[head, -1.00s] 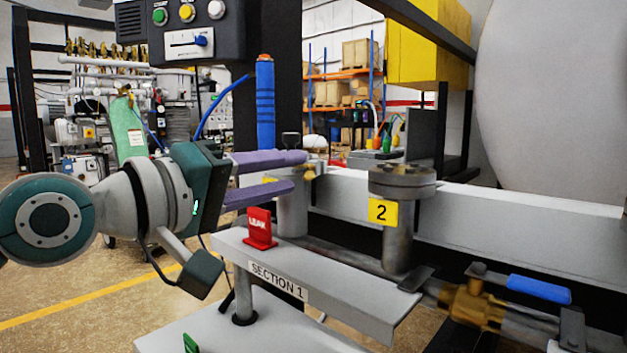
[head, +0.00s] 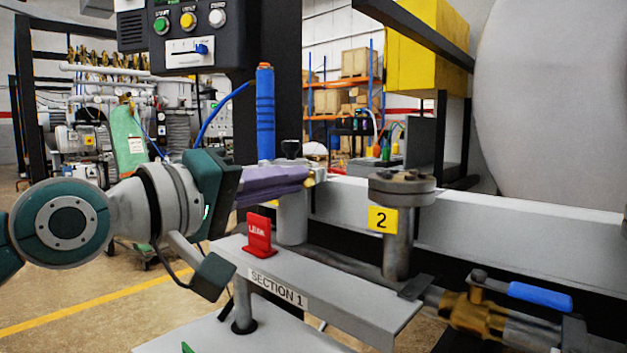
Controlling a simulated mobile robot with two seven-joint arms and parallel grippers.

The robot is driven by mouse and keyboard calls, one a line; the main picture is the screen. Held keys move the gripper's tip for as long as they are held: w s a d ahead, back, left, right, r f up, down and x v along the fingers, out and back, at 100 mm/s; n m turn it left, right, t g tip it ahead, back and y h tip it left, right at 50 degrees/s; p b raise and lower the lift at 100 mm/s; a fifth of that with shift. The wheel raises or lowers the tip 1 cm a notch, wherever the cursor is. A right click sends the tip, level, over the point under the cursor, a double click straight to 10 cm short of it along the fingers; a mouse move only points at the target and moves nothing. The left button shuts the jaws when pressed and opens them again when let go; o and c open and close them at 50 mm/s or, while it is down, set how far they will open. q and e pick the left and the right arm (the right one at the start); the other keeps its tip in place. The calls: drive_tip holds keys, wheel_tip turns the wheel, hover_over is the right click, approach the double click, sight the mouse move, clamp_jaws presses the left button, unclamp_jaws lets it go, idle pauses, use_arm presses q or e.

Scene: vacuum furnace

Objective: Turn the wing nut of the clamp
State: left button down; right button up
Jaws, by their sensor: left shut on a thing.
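My left gripper (head: 304,177) comes in from the left with its purple fingers at the top of the left pipe post. The fingers overlap in this view and are shut on the small brass-coloured wing nut (head: 311,181), which shows only partly at their tips. The clamp (head: 319,170) sits at the top of this post (head: 293,218) and is mostly hidden behind the fingers. My right gripper is not in view.
A red LEAK tag (head: 259,235) stands on the grey SECTION 1 shelf (head: 345,297) below the gripper. A flanged post labelled 2 (head: 397,245) stands to the right. A valve with a blue handle (head: 540,295) is at lower right. A control box (head: 195,35) hangs above.

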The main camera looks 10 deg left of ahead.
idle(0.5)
use_arm(q)
drive_tip(key=m, duration=0.3)
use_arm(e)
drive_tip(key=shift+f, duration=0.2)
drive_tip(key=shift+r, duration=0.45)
use_arm(q)
drive_tip(key=shift+m+p, duration=0.65)
drive_tip(key=shift+m, duration=3.85)
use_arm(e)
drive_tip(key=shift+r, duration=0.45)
use_arm(q)
drive_tip(key=c, duration=1)
unclamp_jaws()
drive_tip(key=shift+f, duration=0.1)
